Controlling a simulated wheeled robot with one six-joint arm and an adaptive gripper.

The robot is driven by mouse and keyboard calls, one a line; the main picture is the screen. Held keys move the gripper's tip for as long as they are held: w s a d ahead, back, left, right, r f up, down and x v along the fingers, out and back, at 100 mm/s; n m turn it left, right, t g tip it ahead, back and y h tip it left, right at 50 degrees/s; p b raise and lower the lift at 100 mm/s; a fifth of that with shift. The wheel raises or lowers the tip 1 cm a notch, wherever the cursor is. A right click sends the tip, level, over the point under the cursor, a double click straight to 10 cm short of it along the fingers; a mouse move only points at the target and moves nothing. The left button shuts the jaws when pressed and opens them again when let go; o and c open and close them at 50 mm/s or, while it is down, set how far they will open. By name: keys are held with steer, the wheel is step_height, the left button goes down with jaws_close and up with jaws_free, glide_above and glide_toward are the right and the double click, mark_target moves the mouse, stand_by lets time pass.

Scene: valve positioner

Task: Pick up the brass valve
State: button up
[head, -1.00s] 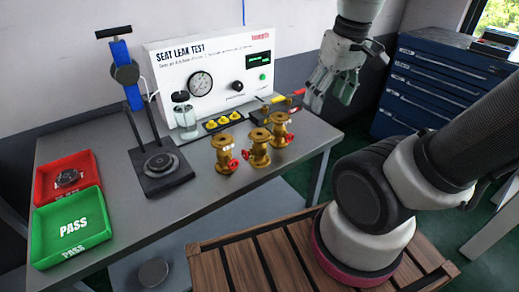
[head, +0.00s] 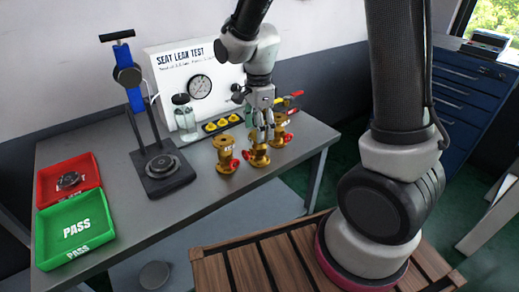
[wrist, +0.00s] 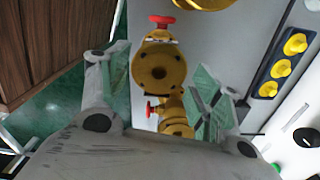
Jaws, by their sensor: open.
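Three brass valves with red handwheels stand upright in a row on the grey bench: a left one (head: 225,155), a middle one (head: 258,157) and a right one (head: 279,130). My gripper (head: 262,132) points down at the middle valve, its fingers at or just above the valve's top and partly hiding it. In the wrist view my gripper (wrist: 162,92) is open, with a valve's round flange (wrist: 158,66) between and slightly beyond the fingertips. Another valve (wrist: 176,120) shows nearer the palm, and a third (wrist: 203,3) is cut off at the top edge. Contact cannot be told.
The seat leak test box (head: 202,70) stands behind the valves, with yellow knobs (head: 222,122) in front of it. A black-based stand with a blue column (head: 136,98) is to the left. A green PASS tray (head: 75,230) and red tray (head: 66,178) lie at far left.

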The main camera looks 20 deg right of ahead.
mark_target(259, 145)
step_height(259, 145, down, 7)
steer(key=shift+r, duration=0.15)
jaws_close()
stand_by(0.4)
